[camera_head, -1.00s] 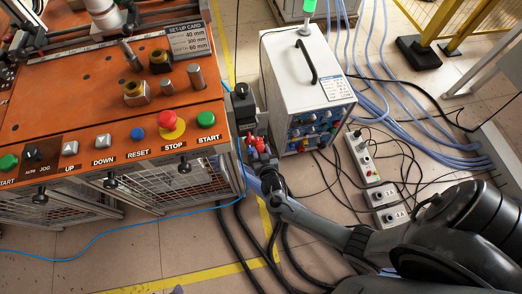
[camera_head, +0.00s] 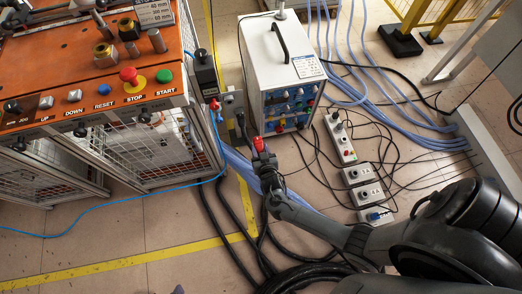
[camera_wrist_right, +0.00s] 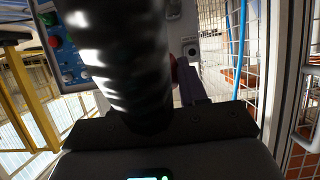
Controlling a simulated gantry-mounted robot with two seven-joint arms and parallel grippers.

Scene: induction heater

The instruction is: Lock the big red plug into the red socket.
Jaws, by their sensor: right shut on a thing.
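My right gripper (camera_head: 261,152) is in the middle of the head view, shut on the big red plug (camera_head: 258,142). Only a small red part of the plug shows at the fingertips. In the right wrist view a thick black ribbed body (camera_wrist_right: 125,65), apparently the plug's rear, fills the space before the gripper and hides much of the scene. A small red part (camera_head: 215,104) sits below the black box at the orange bench's right side; I cannot tell whether it is the red socket. The held plug is apart from it, lower right. My left gripper is out of view.
The orange bench (camera_head: 70,75) stands left, with a black box (camera_head: 205,72) at its side. A white power unit (camera_head: 262,60) stands behind my gripper. Black cables (camera_head: 235,225) and power strips (camera_head: 340,140) lie on the floor. Clear floor is lower left.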

